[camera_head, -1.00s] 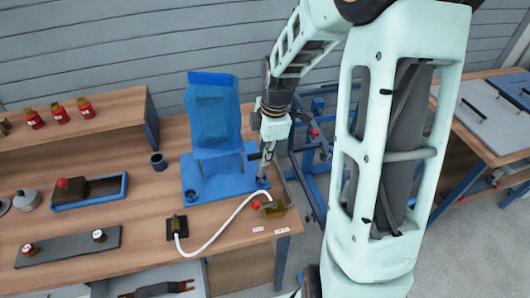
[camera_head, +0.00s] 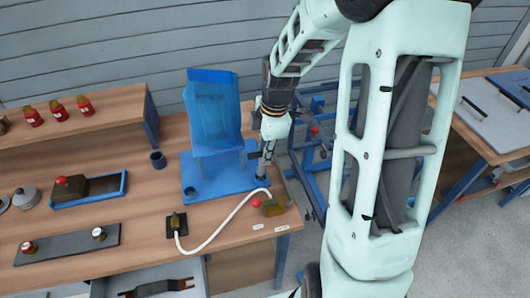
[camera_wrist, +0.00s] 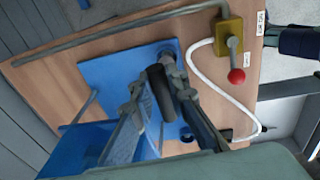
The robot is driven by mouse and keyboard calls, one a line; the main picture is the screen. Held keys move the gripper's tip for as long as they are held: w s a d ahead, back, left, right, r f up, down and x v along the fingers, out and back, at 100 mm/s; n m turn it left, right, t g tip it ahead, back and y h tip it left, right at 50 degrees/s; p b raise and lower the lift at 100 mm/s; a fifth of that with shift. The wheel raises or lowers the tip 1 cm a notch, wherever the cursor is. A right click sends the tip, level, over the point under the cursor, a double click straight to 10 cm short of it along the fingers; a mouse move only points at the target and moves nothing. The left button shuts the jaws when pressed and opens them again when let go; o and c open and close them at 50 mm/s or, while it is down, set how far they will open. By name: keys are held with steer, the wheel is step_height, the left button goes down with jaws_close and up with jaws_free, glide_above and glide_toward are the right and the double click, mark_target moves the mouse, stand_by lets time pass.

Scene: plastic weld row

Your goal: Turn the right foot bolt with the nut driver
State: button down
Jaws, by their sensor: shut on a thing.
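My gripper (camera_wrist: 172,75) is shut on a dark cylinder, which looks like the nut driver (camera_wrist: 161,92). In the head view my gripper (camera_head: 264,168) points down over the right edge of the blue base plate (camera_head: 219,182). The plate also shows in the wrist view (camera_wrist: 105,72). A blue upright, chair-like part (camera_head: 212,110) stands on it. A small dark round thing (camera_head: 190,191) lies at the plate's front left. The right foot bolt cannot be made out; the gripper and driver cover that area, so contact cannot be told.
A yellow box with a red-knobbed lever (camera_wrist: 229,42) stands near the plate, with a white hose (camera_wrist: 205,75) running from it. A dark fitting (camera_head: 177,225) is at the hose's other end. A dark cup (camera_head: 158,160) stands left of the plate. Bare wood lies between.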

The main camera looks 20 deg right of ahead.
mark_target(261, 179)
steer(key=shift+f, duration=0.2)
stand_by(0.3)
steer(key=shift+f+b, duration=0.45)
steer(key=shift+f, duration=0.1)
stand_by(0.6)
steer(key=shift+f, duration=0.45)
steer(key=shift+f+b, duration=0.45)
steer(key=shift+f, duration=0.05)
stand_by(1.1)
steer(key=shift+r, duration=0.1)
